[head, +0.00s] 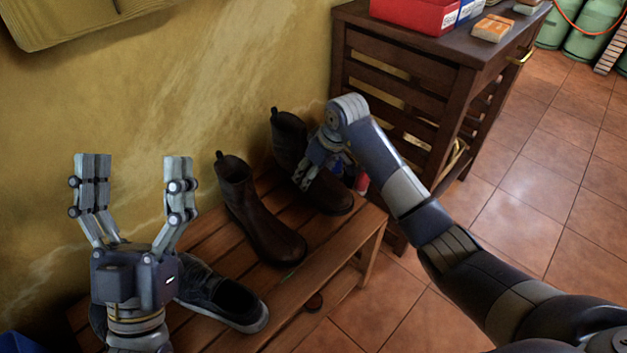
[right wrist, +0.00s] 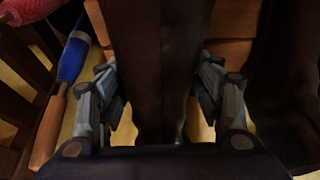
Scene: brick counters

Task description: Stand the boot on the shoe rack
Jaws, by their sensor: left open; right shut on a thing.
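A dark brown boot (head: 288,132) stands upright at the right end of the wooden slatted shoe rack (head: 350,236). Its sole looks level with the slats, but I cannot tell whether it touches them. My right gripper (head: 312,172) is shut on this boot; in the right wrist view its fingers (right wrist: 160,88) lie on both sides of the dark boot (right wrist: 162,45). A matching brown boot (head: 250,208) stands on the rack to its left. My left gripper (head: 137,168) is open and empty, fingers up, above the rack's left part.
A black shoe (head: 235,305) lies on the rack beside my left gripper. A dark wooden cabinet (head: 400,90) stands close behind the rack's right end, with a red box (head: 412,14) on top. A blue-and-wood item (right wrist: 73,60) shows beside the right gripper.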

